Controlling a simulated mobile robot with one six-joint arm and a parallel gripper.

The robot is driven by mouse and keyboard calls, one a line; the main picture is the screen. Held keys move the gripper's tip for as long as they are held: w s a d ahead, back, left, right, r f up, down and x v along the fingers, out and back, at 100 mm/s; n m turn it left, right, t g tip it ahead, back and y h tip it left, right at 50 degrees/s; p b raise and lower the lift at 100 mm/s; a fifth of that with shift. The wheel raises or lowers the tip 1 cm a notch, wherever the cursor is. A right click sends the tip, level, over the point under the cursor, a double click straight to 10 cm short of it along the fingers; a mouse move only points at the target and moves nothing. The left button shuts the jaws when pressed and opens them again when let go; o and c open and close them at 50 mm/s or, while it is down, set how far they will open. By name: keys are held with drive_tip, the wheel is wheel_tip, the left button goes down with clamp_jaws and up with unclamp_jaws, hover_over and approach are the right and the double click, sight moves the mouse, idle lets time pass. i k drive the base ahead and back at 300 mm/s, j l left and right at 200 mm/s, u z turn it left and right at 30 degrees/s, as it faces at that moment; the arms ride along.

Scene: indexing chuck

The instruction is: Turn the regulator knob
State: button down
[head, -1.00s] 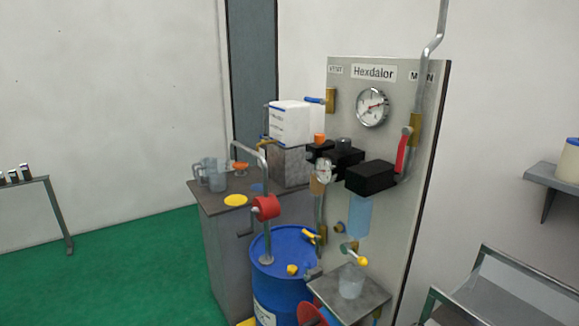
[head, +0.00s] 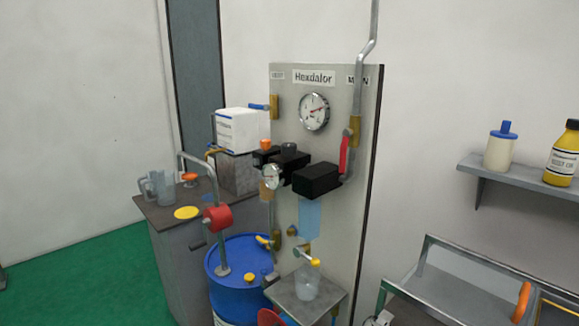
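A grey upright panel (head: 340,105) labelled "Hexdalor" carries a large round gauge (head: 314,111), and a smaller gauge (head: 272,176) sits lower at its left side. Black blocks (head: 316,179) stick out of the panel below the large gauge. A dark grey round knob (head: 288,146) tops the block behind, and an orange knob (head: 266,144) stands to its left. I cannot tell for certain which of these is the regulator knob. My gripper is not in view.
A red lever (head: 344,153) is on the pipe at right. A blue drum (head: 236,266) with a red-bodied pump (head: 217,217) stands before the panel. A cup (head: 307,282) sits on a small shelf. A sloped metal rack (head: 470,290) stands at right. Green floor is open at left.

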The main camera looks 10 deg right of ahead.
sight(288, 150)
drive_tip(key=i+j+z, duration=0.15)
drive_tip(key=i+j, duration=0.15)
drive_tip(key=i+j+z, duration=0.15)
drive_tip(key=j, duration=0.3)
drive_tip(key=i+j+z, duration=0.1)
drive_tip(key=i+j, duration=0.25)
drive_tip(key=j, duration=0.1)
